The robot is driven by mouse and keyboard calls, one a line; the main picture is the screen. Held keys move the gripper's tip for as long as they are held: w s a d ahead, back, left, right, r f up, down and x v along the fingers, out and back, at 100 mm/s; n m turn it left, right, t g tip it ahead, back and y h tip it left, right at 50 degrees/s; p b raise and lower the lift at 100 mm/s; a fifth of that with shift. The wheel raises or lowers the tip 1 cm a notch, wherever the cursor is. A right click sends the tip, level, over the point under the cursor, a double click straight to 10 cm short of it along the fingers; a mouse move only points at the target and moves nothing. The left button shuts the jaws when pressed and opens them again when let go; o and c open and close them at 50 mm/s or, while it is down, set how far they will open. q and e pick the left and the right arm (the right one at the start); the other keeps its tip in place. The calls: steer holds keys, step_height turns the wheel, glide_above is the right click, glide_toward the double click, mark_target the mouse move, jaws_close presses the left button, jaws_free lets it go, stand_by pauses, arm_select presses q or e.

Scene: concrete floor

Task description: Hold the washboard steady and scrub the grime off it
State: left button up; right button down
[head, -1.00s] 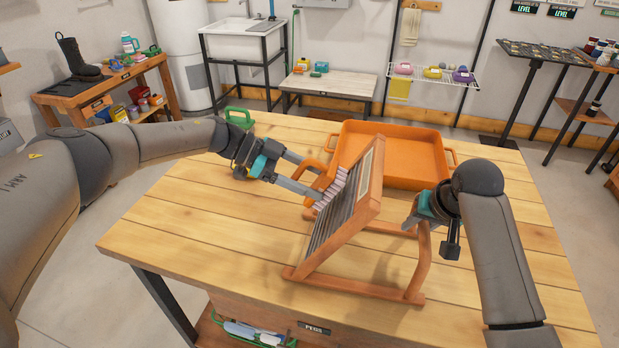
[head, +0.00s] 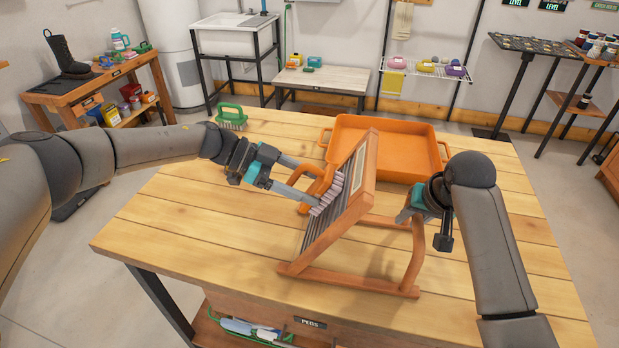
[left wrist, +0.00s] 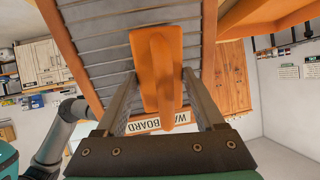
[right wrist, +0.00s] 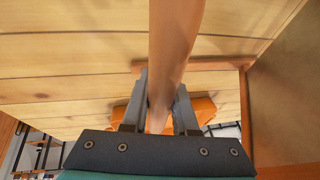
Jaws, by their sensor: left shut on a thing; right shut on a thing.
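The washboard (head: 340,224) stands tilted on its wooden frame on the table, its ribbed grey face toward the left. Its ribs and label also show in the left wrist view (left wrist: 98,45). My left gripper (head: 306,186) is shut on the orange handle of a scrub brush (head: 314,181); the handle fills the jaws in the left wrist view (left wrist: 158,75). The brush's pale bristles lie against the ribbed face. My right gripper (head: 408,212) is shut on the washboard's rear wooden leg, which runs between its fingers in the right wrist view (right wrist: 172,50). I cannot make out any grime.
An orange tray (head: 441,160) stands behind the washboard. The wooden table (head: 180,225) is clear at the front left. A tray of brushes (head: 250,330) is below the front edge.

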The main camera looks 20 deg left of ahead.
arm_select(q)
steer(key=shift+s+d+f, duration=0.1)
steer(key=shift+s+d, duration=0.05)
steer(key=shift+s, duration=1.3)
steer(key=shift+s+d+f, duration=0.1)
steer(key=shift+s+d, duration=0.05)
steer(key=shift+s, duration=1.3)
arm_select(e)
steer(key=shift+s+a+f, duration=0.1)
steer(key=shift+s+f, duration=0.1)
steer(key=shift+f, duration=0.15)
arm_select(q)
steer(key=shift+w, duration=0.1)
steer(key=shift+w+a+r, duration=0.1)
steer(key=shift+w, duration=1.85)
steer(key=shift+w+a+r, duration=0.1)
steer(key=shift+w, duration=1.9)
steer(key=shift+d+r, duration=0.1)
steer(key=shift+r, duration=0.05)
steer(key=shift+s+d, duration=0.2)
steer(key=shift+s, duration=3.9)
steer(key=shift+w+a, duration=0.2)
steer(key=shift+w, duration=3.9)
